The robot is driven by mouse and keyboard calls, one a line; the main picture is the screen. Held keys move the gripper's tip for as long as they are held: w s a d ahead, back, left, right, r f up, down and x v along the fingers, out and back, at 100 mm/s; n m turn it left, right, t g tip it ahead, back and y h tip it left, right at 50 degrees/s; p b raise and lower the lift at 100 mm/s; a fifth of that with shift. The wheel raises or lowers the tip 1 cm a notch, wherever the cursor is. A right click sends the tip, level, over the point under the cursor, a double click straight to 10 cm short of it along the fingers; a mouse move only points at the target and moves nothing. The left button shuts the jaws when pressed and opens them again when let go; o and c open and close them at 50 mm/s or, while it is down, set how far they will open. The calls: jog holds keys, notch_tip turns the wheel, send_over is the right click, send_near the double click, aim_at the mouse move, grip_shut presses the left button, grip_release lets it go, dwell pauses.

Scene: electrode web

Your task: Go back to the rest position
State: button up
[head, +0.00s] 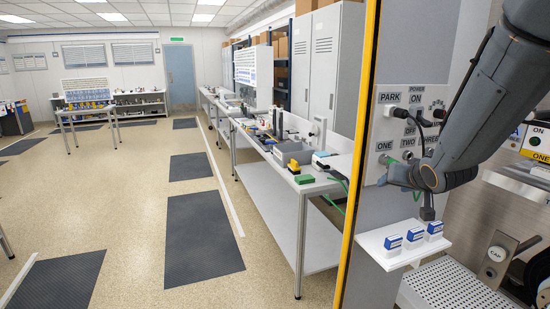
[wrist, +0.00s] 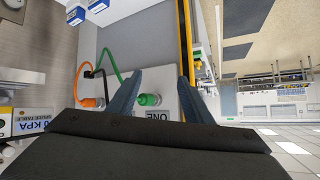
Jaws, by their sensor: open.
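My gripper (wrist: 160,76) is open in the wrist view, its two dark blue-grey fingers apart. A green plug (wrist: 149,99) on the light panel (wrist: 165,75) shows in the gap between them, beside the label ONE. Nothing is visibly gripped; whether a finger touches the plug I cannot tell. In the head view my arm reaches down from the upper right in front of the labelled panel (head: 376,138). The green plug (head: 385,160) shows there under the label ONE, just left of my wrist. The fingertips are hard to make out in that view.
A small white shelf (head: 385,255) with three blue-and-white blocks (head: 414,237) juts out below my wrist. A yellow post (head: 357,150) edges the panel. Cables loop near the gripper in the wrist view. Open floor (head: 140,200) lies left of the long workbench (head: 307,187).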

jog(key=s+a+f+n+g+b, duration=0.1)
jog(key=s+a+f+g, duration=0.2)
jog(key=s+a+f, duration=0.2)
jog(key=s+a+f+n+g, duration=0.1)
jog(key=s+a+f+g, duration=0.2)
jog(key=s, duration=0.8)
jog(key=s+a+f+n+g+y+b, duration=0.1)
jog(key=s+a+f+g, duration=0.3)
jog(key=s+a+f, duration=0.2)
jog(key=s+f, duration=0.1)
jog(key=s, duration=0.1)
jog(key=shift+s+a+f+b, duration=0.35)
jog(key=shift+s, duration=0.05)
